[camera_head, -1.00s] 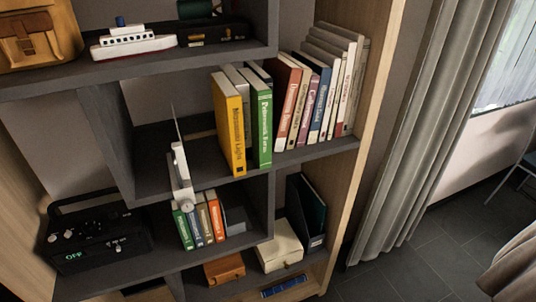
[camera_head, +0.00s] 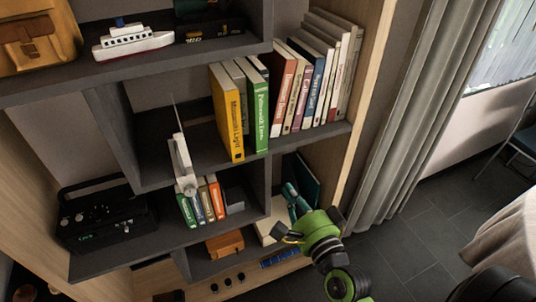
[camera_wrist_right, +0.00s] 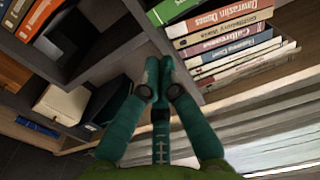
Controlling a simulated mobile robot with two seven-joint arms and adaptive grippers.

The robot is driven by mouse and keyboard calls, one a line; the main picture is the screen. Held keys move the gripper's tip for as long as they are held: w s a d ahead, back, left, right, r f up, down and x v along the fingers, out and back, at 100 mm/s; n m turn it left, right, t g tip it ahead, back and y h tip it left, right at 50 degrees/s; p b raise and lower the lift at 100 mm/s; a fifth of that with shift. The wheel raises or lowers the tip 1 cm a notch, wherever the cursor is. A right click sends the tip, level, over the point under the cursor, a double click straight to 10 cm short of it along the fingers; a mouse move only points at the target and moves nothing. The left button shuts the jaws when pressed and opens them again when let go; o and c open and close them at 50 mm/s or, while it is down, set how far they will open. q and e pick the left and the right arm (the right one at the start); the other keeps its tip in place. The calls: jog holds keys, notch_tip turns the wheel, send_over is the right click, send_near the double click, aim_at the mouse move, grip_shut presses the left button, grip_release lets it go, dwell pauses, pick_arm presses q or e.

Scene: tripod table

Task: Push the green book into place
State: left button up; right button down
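The green book (camera_head: 257,112) stands upright on the middle shelf, its spine facing out close to the shelf's front edge. A grey-spined book is to its left and a red-spined book to its right. Its lower spine also shows at the top of the right wrist view (camera_wrist_right: 174,10). My right gripper (camera_head: 289,191) is below and to the right of the green book, in front of the lower right compartment, apart from the book. In the right wrist view its teal fingers (camera_wrist_right: 158,75) meet at the tips with nothing between them. My left gripper is out of view.
A yellow book (camera_head: 228,115) stands left of the grey one. Several upright books (camera_head: 322,80) fill the shelf's right side. The middle shelf's edge (camera_head: 310,138) lies above my right gripper. A curtain (camera_head: 425,110) hangs at right.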

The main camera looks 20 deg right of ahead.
aim_at(263, 149)
jog(key=w+p, duration=0.3)
jog(key=w, duration=0.9)
jog(key=shift+w, duration=0.6)
jog(key=shift+w, duration=1.3)
jog(key=shift+s, duration=0.1)
